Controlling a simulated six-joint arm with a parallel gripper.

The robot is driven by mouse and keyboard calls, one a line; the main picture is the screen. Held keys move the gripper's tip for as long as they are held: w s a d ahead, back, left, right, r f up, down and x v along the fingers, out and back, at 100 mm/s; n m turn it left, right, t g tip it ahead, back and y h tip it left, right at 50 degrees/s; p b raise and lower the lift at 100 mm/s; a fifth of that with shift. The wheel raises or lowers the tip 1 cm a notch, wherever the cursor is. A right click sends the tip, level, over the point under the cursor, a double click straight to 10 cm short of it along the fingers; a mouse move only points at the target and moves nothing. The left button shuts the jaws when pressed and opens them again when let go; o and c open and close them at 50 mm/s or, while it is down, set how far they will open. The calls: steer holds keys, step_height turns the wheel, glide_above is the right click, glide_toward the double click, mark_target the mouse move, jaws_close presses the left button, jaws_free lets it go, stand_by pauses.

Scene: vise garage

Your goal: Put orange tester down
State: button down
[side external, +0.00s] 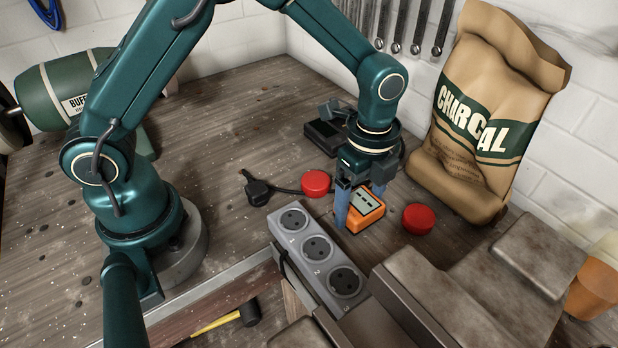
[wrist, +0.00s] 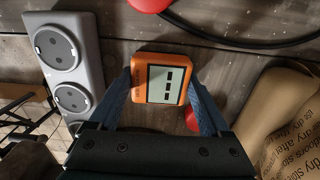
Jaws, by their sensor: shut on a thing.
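The orange tester (side external: 366,207) has a pale display with dark marks. In the side view it is low over the workbench, to the right of the grey socket strip (side external: 305,232). My gripper (side external: 361,208) points down with its blue fingers on both sides of the tester. In the wrist view the orange tester (wrist: 138,92) sits between the two fingers of my gripper (wrist: 161,88), with its display facing the camera. The socket strip (wrist: 88,70) stands apart from it at the left. I cannot tell whether the tester's underside touches the bench.
Two red round objects (side external: 316,182) (side external: 419,218) lie near the tester, one behind and one to the right. A black plug (side external: 257,190) with a cable lies further left. A charcoal bag (side external: 480,120) stands at the right. Metal vise parts (side external: 450,293) fill the front right.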

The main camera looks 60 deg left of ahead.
mark_target(361, 202)
jaws_free()
steer(key=shift+f, duration=0.15)
step_height(361, 202, up, 11)
steer(key=s+a+r+n+t, duration=0.2)
steer(key=s+a+n, duration=0.2)
steer(key=n, duration=0.5)
steer(key=s+a+r+n+t, duration=0.2)
steer(key=s+a+n+t, duration=0.1)
steer(key=s+n, duration=0.6)
steer(key=shift+s+a+r+t, duration=0.15)
steer(key=shift+a+t, duration=0.15)
steer(key=shift+a, duration=0.6)
